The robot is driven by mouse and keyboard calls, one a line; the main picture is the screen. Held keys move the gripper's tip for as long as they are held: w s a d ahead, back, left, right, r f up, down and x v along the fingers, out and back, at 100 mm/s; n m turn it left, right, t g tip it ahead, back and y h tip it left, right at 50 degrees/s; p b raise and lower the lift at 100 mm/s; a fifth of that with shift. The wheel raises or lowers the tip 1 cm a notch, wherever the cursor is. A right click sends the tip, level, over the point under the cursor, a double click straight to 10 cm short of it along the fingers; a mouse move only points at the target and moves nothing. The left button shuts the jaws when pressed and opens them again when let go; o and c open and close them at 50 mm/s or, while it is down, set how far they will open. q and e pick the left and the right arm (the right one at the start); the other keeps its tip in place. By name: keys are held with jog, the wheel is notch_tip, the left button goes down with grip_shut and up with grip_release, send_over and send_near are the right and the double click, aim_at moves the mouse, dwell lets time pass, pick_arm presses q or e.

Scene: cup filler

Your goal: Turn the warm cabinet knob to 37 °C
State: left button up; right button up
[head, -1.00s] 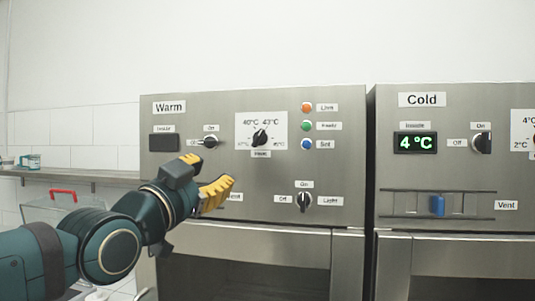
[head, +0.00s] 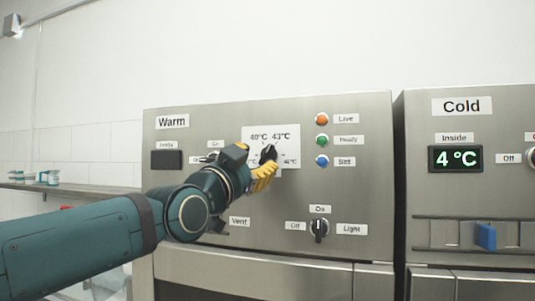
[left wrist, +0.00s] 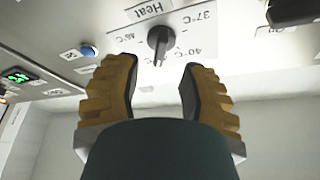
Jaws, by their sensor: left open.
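The warm cabinet knob (head: 268,154) is black and sits on a white temperature dial plate (head: 290,136) on the steel cabinet front. In the upside-down left wrist view the knob (left wrist: 160,42) has its bar toward the upper part of the dial, between the 40 °C and 46 °C marks; the exact setting is unclear. The 37 °C mark (left wrist: 203,16) shows there too. My left gripper (head: 262,172) has yellow fingers and is open in front of the dial. In the wrist view its fingertips (left wrist: 159,65) lie either side of the knob's bar, apart from it. My right gripper is not in view.
Orange, green and blue lights (head: 322,140) are right of the dial. The Light knob (head: 319,229) is below. The warm cabinet's display (head: 166,160) is dark. The Cold cabinet (head: 462,180) stands at right, its display reading 4 °C. A shelf (head: 70,187) is at left.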

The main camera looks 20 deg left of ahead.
aim_at(265, 154)
pick_arm(q)
jog(key=shift+x, duration=2.7)
grip_shut()
